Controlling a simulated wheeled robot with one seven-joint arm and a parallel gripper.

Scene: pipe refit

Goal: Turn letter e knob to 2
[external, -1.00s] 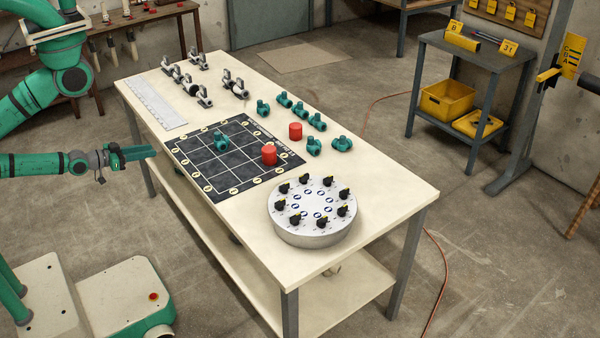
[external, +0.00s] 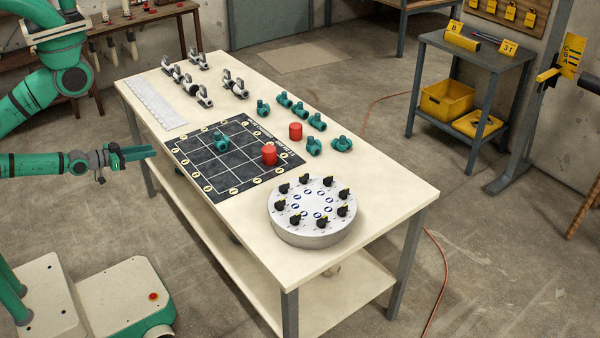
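A round silver dial base (external: 312,237) stands on the near right part of the table. Several black knobs with yellow marks form a ring on its pale top; one of them is the near-side knob (external: 295,221). The letters and numbers are too small to read, so I cannot tell which knob is e or where it points. My gripper (external: 152,152) is off the table's left edge, apart from the dial base and level with the dark grid mat. Its green fingers point right. I see nothing held, and the gap between the fingertips is not clear.
The tabletop right of the dial base is clear.

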